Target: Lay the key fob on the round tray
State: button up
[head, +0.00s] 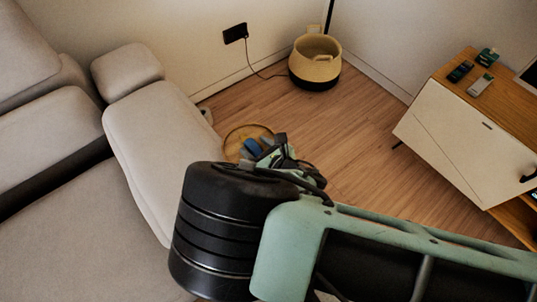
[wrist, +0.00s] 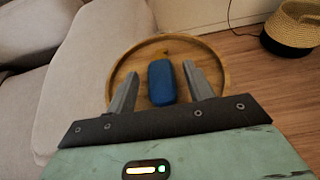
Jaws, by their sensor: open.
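A blue, rounded oblong object that looks like the key fob (wrist: 161,84) sits between my fingers in the wrist view. It appears over or on the round wooden tray (wrist: 217,60); whether it touches the tray's floor is hard to tell. My gripper (wrist: 157,70) is open, with one finger on each side of the fob and a gap visible on both sides. In the head view the tray (head: 229,143) is on the floor beside the sofa, partly hidden by my gripper (head: 264,150). The blue fob (head: 252,146) shows there too.
A grey sofa (head: 150,120) borders the tray on the left. A woven basket (head: 315,60) stands by the wall near a black outlet (head: 235,33) with a cable. A white-fronted cabinet (head: 455,135) at right holds several small devices (head: 480,85). Wood floor between is clear.

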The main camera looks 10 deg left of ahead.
jog(key=s+d+r+m+h, duration=0.2)
jog(key=s+d+m+h, duration=0.1)
jog(key=d+m, duration=0.3)
jog(key=s+d+r+m+h, duration=0.2)
jog(key=d+r+m, duration=0.1)
jog(key=d+m, duration=0.3)
jog(key=s+d+r+m+g+h, duration=0.1)
jog(key=s+d+r+m+g, duration=0.2)
jog(key=r+m, duration=0.5)
jog(key=s+d+r+m+g+h, duration=0.2)
jog(key=d+r+m, duration=0.4)
jog(key=r+m, duration=0.3)
jog(key=s+d+r+m+g+h, duration=0.1)
jog(key=s+d+r+m+g, duration=0.2)
jog(key=s+d+r+m, duration=0.2)
notch_tip(320, 180, up, 4)
jog(key=s+m+b, duration=0.1)
jog(key=m, duration=0.3)
jog(key=shift+s+d+f+g+h, duration=0.15)
jog(key=shift+s+g+h, duration=0.15)
jog(key=shift+g+h, duration=0.1)
